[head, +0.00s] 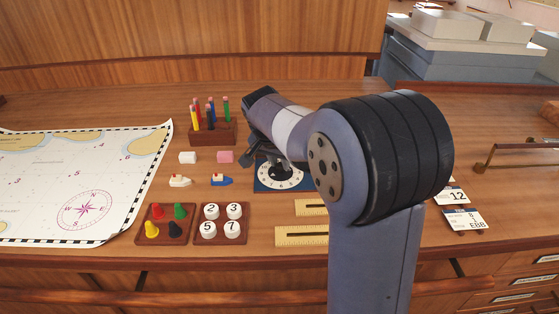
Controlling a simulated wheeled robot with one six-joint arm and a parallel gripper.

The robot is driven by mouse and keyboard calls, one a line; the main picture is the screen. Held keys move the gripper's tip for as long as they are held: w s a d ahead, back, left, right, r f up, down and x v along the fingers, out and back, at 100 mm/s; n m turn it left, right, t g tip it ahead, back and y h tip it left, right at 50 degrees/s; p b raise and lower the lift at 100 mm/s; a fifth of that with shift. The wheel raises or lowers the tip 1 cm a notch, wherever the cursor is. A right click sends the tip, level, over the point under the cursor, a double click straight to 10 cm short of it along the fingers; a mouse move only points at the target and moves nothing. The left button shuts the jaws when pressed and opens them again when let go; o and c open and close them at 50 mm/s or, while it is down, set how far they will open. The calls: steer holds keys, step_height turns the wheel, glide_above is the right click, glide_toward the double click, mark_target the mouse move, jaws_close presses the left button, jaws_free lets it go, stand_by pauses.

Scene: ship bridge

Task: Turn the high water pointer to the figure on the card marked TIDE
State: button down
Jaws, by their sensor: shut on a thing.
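A round white dial (292,183) with dark marks lies on a blue square plate at the middle of the chart table. My gripper (268,163) reaches down over the dial's upper part, its jaws shut on the pointer at the dial's centre. The jaws and arm hide much of the dial, and I cannot read the figure the pointer faces. At the right, one card (454,195) shows 12, with its top partly behind my arm. A nearer card (465,220) shows 8 and EBB. The small headings are too small to read, so I cannot tell which is marked TIDE.
A chart (60,180) covers the left. Near the dial are a pencil rack (212,134), white eraser (187,157), pink eraser (225,157), two toy boats, a tray of coloured pegs (165,226) and a tray of numbered pieces (221,232). Yellow rulers (300,236) lie in front.

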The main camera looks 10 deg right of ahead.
stand_by(0.4)
steer(key=c, duration=1.3)
jaws_free()
steer(key=shift+o, duration=0.2)
steer(key=v, duration=1)
steer(key=shift+r, duration=0.4)
steer(key=shift+s+a, duration=0.1)
steer(key=x, duration=1)
steer(key=shift+f, duration=0.4)
